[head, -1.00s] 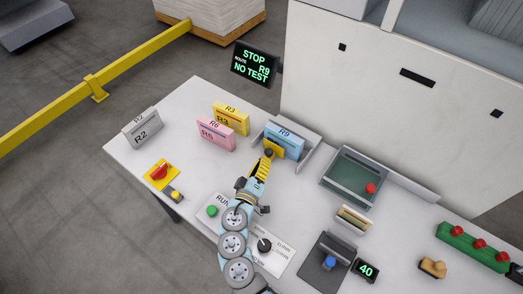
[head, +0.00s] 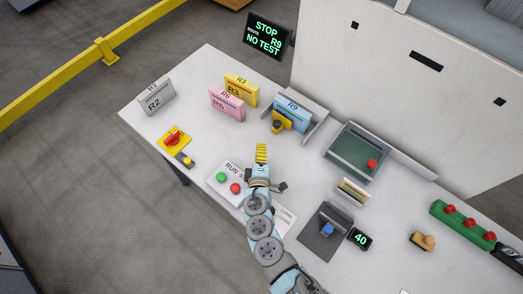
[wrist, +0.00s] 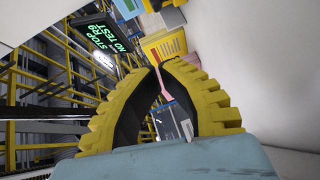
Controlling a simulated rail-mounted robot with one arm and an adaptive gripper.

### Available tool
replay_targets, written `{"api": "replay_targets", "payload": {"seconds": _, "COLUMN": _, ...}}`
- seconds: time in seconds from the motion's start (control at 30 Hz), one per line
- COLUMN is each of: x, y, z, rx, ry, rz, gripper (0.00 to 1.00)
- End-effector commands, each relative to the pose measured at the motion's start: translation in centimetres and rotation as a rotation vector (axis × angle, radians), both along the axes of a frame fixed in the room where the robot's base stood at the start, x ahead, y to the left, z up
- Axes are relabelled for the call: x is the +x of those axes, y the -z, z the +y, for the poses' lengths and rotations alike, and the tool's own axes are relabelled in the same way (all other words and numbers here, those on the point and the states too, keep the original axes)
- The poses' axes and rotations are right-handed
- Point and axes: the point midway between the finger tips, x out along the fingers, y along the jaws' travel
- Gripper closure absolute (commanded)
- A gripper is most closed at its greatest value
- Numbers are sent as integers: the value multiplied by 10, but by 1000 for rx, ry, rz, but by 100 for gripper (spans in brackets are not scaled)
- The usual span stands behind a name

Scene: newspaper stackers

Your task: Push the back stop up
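No part is labelled as the back stop. A yellow block with a dark knob (head: 281,122) stands in front of the blue R9 card (head: 292,111), which sits in a grey-walled holder (head: 318,121); this block may be the stop. My gripper (head: 261,148) is above the table, in front and to the left of the yellow block, apart from it in the picture. In the wrist view, its ribbed yellow fingers (wrist: 158,66) curve together, tips nearly meeting, with nothing held between them.
A RUN panel (head: 230,171) with green and red buttons lies below my gripper. A red switch (head: 172,137) is left. The pink R6 card (head: 226,104) and yellow R3 card (head: 241,90) stand behind.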

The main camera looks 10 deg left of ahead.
Motion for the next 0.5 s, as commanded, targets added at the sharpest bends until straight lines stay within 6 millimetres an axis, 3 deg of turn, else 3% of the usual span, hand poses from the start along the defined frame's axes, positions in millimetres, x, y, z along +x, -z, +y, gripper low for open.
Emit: {"api": "replay_targets", "payload": {"seconds": 0.5, "x": 57, "y": 7, "z": 6, "rx": 1, "ry": 4, "rz": -2, "gripper": 100}}
